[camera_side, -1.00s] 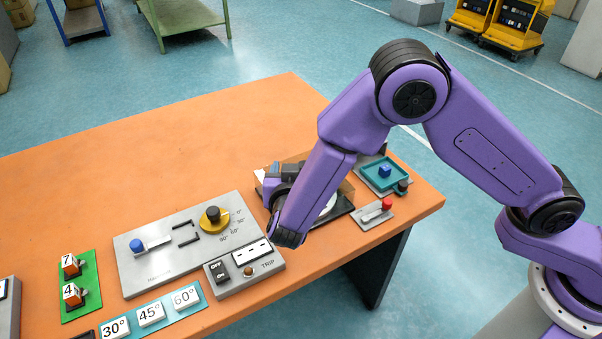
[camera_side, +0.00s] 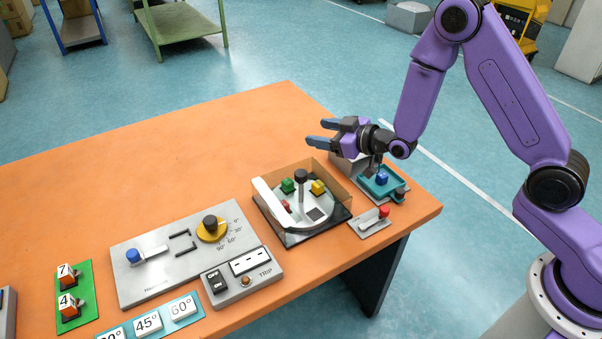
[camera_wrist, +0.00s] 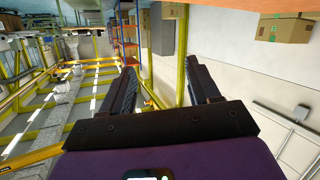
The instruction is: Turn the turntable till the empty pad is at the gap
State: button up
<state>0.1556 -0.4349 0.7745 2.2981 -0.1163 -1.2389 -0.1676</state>
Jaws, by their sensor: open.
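The turntable (camera_side: 293,213) is a pale disc on a dark base at the table's right part. A black-topped post (camera_side: 301,177) stands up from it. A green cube (camera_side: 287,186), a yellow cube (camera_side: 318,187) and a partly hidden red cube (camera_side: 286,205) sit on the disc. A bare dark square pad (camera_side: 316,214) lies at its front right. White and tan walls (camera_side: 265,201) partly enclose it; I cannot tell exactly where the gap is. My gripper (camera_side: 317,132) is open and empty, above and behind the turntable, pointing left; both fingers also show in the wrist view (camera_wrist: 160,68).
A teal tray (camera_side: 369,190) with a blue cube (camera_side: 382,178) stands right of the turntable, behind a red-knobbed slider (camera_side: 384,212). A grey panel (camera_side: 150,282) with a yellow dial and a switch box (camera_side: 243,284) are to the left. The back left tabletop is clear.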

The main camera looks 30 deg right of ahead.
aim_at(304, 173)
jog(key=s+d+f+n+g+y, duration=0.2)
jog(key=s+d+n+g+y, duration=0.3)
jog(key=s, duration=0.6)
jog(key=shift+m+g, duration=0.3)
jog(key=shift+m, duration=0.2)
jog(key=x, duration=1.7)
grip_shut()
